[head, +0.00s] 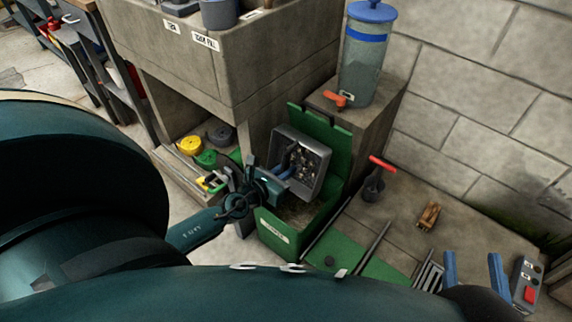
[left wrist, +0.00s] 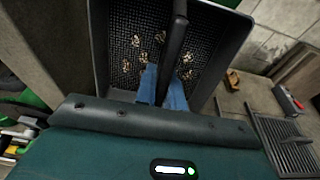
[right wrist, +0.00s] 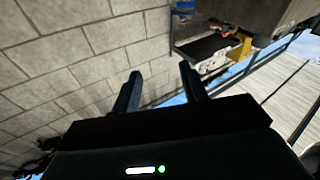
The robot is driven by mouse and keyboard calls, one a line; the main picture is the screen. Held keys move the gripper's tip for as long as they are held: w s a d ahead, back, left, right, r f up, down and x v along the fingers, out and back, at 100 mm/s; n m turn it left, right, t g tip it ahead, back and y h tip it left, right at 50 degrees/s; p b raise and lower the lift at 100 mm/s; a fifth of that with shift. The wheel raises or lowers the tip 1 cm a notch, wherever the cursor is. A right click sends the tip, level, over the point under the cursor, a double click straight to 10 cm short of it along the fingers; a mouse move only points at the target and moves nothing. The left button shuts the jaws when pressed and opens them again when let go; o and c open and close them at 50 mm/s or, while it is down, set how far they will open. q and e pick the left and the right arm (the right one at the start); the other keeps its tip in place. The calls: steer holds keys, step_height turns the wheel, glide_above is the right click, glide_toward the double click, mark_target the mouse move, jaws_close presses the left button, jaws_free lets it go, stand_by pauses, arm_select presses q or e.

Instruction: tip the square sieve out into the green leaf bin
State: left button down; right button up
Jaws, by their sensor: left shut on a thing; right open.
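The square sieve (head: 323,160) is grey with a dark mesh and hangs steeply tilted above the green leaf bin (head: 282,243). Several pale brown bits lie against its mesh; they also show inside the sieve (left wrist: 101,45) in the left wrist view. My left gripper (head: 287,172) is shut on the sieve's dark bar handle (left wrist: 174,45). The bin stands open, its lid raised behind the sieve, with brown litter inside. My right gripper (head: 474,272) is open and empty, low at the right; its dark fingers (right wrist: 160,92) show apart in the right wrist view.
A concrete sink block (head: 245,75) stands behind the bin. A blue-lidded tank (head: 368,55) stands on a plinth at its right. A red-handled tool (head: 374,185), brown pieces (head: 428,215) and a control box (head: 527,282) are on the right. Coiled hoses (head: 205,140) lie left.

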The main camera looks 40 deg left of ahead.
arm_select(q)
steer(key=f+b, duration=0.1)
steer(key=b, duration=0.2)
steer(key=shift+f+t, duration=0.15)
steer(key=shift+t, duration=0.15)
steer(key=t+b, duration=0.1)
steer(key=b, duration=0.4)
steer(key=shift+w+t, duration=0.1)
steer(key=shift+t, duration=0.3)
steer(key=shift+f+t+h+b, duration=0.2)
steer(key=shift+t+h+b, duration=0.1)
steer(key=shift+t+b, duration=0.25)
steer(key=shift+f+t+b, duration=0.25)
steer(key=shift+t+b, duration=0.2)
steer(key=shift+b, duration=0.1)
steer(key=shift+t, duration=0.4)
steer(key=shift+f+t, duration=0.25)
steer(key=shift+t, duration=0.95)
arm_select(e)
step_height(320, 180, up, 8)
steer(key=n+t+y, duration=0.2)
steer(key=n+y, duration=0.4)
steer(key=y, duration=0.2)
steer(key=shift+w+f+n+y, duration=0.15)
steer(key=shift+w+n+y, duration=0.15)
steer(key=shift+n, duration=0.1)
arm_select(q)
steer(key=shift+p, duration=0.3)
